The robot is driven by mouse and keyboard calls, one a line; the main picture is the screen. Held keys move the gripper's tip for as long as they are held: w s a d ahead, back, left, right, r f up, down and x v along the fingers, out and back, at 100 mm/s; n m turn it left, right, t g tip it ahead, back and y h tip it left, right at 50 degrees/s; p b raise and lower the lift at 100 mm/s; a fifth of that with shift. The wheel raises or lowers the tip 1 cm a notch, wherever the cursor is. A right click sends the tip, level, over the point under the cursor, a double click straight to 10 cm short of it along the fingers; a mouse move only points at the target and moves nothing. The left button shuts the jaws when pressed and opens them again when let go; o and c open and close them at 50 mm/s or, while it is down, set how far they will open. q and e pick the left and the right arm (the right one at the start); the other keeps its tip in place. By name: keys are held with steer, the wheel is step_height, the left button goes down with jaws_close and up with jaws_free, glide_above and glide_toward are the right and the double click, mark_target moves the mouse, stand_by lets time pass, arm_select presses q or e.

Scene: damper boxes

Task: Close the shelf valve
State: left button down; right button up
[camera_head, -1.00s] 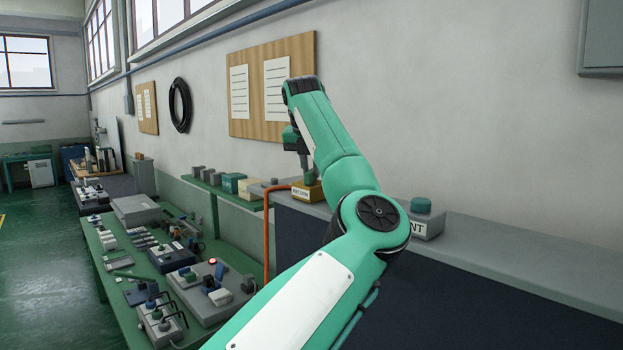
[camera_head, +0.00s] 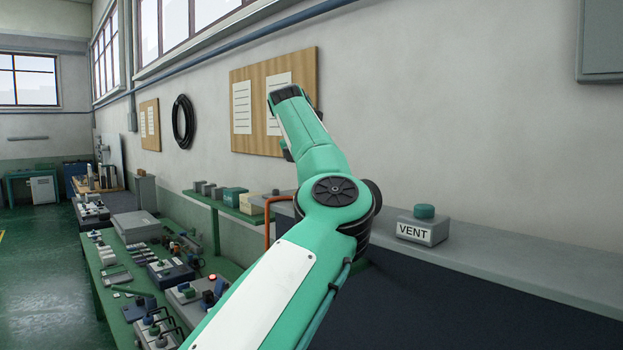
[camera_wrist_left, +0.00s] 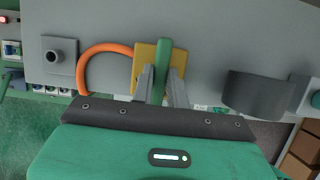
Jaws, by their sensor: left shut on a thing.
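In the left wrist view a yellow box (camera_wrist_left: 142,60) sits on the grey shelf top with an upright green handle (camera_wrist_left: 165,55) across it. My left gripper (camera_wrist_left: 163,88) is shut on this green handle, one finger on each side. In the head view my left arm hides the gripper and the yellow box. A grey box labelled VENT (camera_head: 423,231) with a green knob (camera_head: 425,211) stands on the shelf to the right of my arm. My right gripper is in neither view.
An orange hose (camera_wrist_left: 95,58) curves beside the yellow box, near a grey block with a dark round fitting (camera_wrist_left: 54,57). A dark grey curved piece (camera_wrist_left: 257,93) lies to the right. A cluttered green bench (camera_head: 105,275) stands at the left. The shelf top (camera_head: 520,266) right of VENT is clear.

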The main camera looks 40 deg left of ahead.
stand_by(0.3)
arm_select(q)
steer(key=c, duration=1.4)
jaws_free()
steer(key=shift+r, duration=0.1)
steer(key=shift+s+r, duration=0.1)
steer(key=shift+r, duration=0.1)
steer(key=v, duration=1.3)
steer(key=shift+s+r, duration=0.1)
